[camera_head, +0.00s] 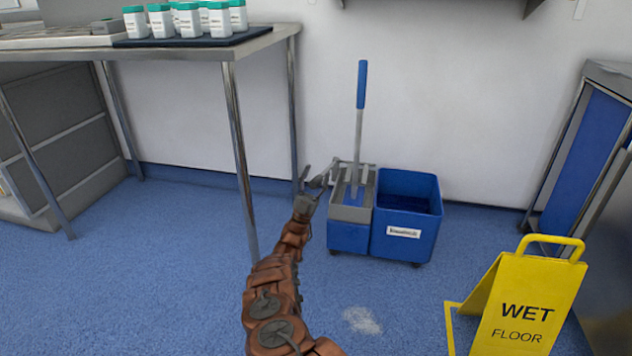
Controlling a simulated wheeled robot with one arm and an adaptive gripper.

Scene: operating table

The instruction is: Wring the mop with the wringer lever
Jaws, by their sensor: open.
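A blue two-part mop bucket (407,241) on casters stands on the floor near the back wall. A grey wringer (350,213) sits on its left part. A mop (358,135) with a blue grip and grey shaft stands upright in the wringer; its head is hidden. A grey lever (345,163) appears at the wringer's upper left, partly behind my gripper. My gripper (318,182) is open at the left side of the wringer, close to the lever. I cannot tell whether it touches the lever.
A metal table (265,40) with several white bottles (190,20) stands at the left, its leg (240,150) close to my arm. A yellow wet-floor sign (525,305) stands at the front right. A cabinet (590,150) is at the right. A pale patch (361,320) marks the floor.

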